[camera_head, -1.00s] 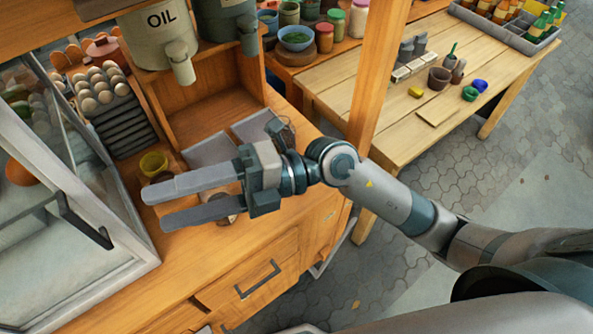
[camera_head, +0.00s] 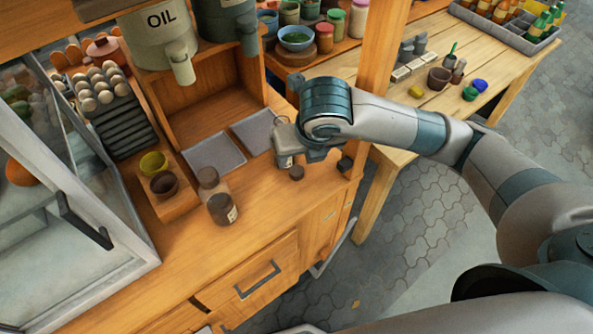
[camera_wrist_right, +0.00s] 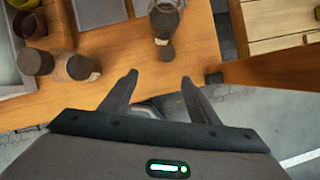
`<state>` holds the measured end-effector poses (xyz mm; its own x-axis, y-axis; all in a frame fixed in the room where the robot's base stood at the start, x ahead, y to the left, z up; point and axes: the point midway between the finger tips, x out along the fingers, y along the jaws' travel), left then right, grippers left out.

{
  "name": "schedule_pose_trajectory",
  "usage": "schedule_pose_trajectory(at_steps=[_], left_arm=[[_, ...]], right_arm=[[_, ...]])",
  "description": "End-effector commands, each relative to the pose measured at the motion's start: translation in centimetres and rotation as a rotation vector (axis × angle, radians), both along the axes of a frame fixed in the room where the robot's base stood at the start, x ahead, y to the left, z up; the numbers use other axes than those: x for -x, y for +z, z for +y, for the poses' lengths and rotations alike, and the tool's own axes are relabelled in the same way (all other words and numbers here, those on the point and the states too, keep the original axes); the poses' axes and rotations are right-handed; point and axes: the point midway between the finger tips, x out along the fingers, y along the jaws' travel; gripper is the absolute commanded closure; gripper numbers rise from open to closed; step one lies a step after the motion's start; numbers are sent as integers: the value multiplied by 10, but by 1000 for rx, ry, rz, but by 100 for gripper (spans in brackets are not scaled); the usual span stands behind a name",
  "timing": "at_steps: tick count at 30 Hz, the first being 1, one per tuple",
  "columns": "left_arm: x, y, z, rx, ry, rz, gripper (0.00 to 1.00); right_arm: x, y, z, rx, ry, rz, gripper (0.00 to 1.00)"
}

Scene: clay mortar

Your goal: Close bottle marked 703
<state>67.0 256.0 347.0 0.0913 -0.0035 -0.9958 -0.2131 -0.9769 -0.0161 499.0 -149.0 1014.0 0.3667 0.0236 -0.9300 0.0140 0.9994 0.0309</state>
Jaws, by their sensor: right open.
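A clear bottle with a dark top and a pale label (camera_wrist_right: 163,22) stands on the wooden counter in the right wrist view; in the head view my right gripper (camera_head: 306,147) largely covers it. A small dark cap (camera_head: 296,172) lies in front of it and also shows in the wrist view (camera_wrist_right: 167,51). No number is readable on any label. In the wrist view my right gripper (camera_wrist_right: 159,78) is open and empty, its fingers apart from the cap. My left gripper is out of view.
Two grey trays (camera_head: 215,153) lie behind the jars. A yellow bowl (camera_head: 153,163) and a brown bowl (camera_head: 164,184) sit on a wooden stand at left. A dark block (camera_head: 345,163) is by the counter's right edge near the wooden post (camera_head: 383,45). The front counter is clear.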

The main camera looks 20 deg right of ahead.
Motion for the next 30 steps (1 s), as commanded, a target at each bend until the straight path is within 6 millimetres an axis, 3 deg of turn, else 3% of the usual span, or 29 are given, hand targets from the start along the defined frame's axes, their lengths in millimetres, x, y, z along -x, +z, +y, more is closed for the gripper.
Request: schedule_pose_trajectory(at_steps=[4,17,23,30], left_arm=[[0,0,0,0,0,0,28],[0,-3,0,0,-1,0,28],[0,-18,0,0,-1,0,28],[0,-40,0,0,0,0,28]], right_arm=[[-5,3,-10,33,-30,-18,44],[-6,-2,-10,32,-30,-17,44],[-14,-25,-11,32,-30,-15,44],[-30,-65,-11,31,-31,-16,44]])
